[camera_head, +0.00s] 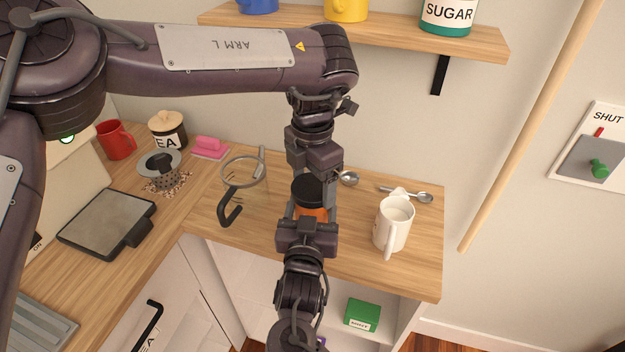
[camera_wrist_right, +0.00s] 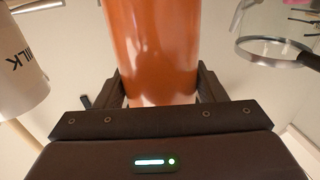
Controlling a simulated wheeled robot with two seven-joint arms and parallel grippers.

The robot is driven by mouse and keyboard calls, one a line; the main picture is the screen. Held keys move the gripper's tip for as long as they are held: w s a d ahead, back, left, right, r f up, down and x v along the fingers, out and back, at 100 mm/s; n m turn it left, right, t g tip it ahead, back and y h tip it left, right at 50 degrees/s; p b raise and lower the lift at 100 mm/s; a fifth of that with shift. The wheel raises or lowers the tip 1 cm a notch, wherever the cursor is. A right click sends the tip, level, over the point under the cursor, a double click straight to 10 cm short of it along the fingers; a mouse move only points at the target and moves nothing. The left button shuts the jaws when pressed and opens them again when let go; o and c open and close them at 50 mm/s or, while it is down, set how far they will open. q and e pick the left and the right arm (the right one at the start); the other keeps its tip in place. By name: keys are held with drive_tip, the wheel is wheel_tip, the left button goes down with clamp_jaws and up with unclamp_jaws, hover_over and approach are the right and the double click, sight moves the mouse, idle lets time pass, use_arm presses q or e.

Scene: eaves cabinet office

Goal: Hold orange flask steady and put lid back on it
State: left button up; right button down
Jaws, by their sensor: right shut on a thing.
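The orange flask (camera_head: 311,213) stands at the middle of the wooden counter, mostly hidden by my grippers. Its orange body (camera_wrist_right: 152,50) fills the middle of the right wrist view, between the fingers. My right gripper (camera_head: 311,208) is shut on it from the front. The black lid (camera_head: 307,189) shows directly above the orange body; I cannot tell whether it is seated or just above. My left gripper (camera_head: 318,178) points down from above, right at the lid. Its fingertips are hidden, so its grip on the lid cannot be seen.
A white mug (camera_head: 393,224) stands close right of the flask, with spoons (camera_head: 408,194) behind it. A strainer (camera_head: 162,168), red mug (camera_head: 115,139) and shelf (camera_head: 400,37) are farther off.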

use_arm(q)
drive_tip(key=o, duration=0.4)
drive_tip(key=shift+o, duration=0.2)
wheel_tip(320, 180, up, 12)
idle(0.4)
use_arm(e)
drive_tip(key=shift+c, duration=1.2)
unclamp_jaws()
use_arm(q)
drive_tip(key=shift+f+b, duration=0.75)
use_arm(e)
drive_tip(key=s, duration=0.7)
drive_tip(key=shift+s+a, duration=0.35)
drive_tip(key=shift+a, duration=0.1)
drive_tip(key=shift+s+f, duration=0.1)
